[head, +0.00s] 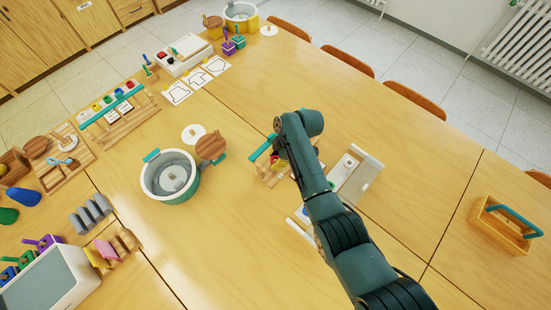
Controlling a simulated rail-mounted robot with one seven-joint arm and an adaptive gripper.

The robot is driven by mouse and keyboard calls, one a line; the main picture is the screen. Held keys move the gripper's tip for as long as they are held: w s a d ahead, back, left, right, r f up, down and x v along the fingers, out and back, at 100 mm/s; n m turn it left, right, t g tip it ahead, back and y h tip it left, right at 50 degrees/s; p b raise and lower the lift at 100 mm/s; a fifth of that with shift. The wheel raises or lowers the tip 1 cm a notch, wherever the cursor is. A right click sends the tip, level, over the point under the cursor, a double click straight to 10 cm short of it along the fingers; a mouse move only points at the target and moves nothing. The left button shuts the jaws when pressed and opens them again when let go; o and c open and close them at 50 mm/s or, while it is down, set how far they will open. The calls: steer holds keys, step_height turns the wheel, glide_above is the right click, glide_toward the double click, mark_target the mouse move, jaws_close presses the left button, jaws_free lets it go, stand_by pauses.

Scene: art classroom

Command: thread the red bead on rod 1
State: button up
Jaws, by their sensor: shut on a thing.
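My arm reaches in from the lower right, and its wrist bends down over a wooden stand with a teal bar (262,149) near the middle of the table. My gripper (281,152) is mostly hidden by my own wrist and forearm. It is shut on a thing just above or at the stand. A small red patch (275,159) shows there, and I take it for the red bead. Whether it touches a rod cannot be told. The rods of the stand are too small and covered to tell apart.
A grey-white tray (365,177) lies right of my forearm. A round pot with teal handles (183,198) and a wooden disc (211,146) stand to the left. A wooden rack with a teal bar (119,107) is farther left. A basket (497,226) stands far right. The table's right middle is clear.

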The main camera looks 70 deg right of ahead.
steer(key=o, duration=0.8)
steer(key=shift+r, duration=0.1)
steer(key=v, duration=1.1)
steer(key=shift+s+r, duration=0.2)
steer(key=shift+r, duration=0.2)
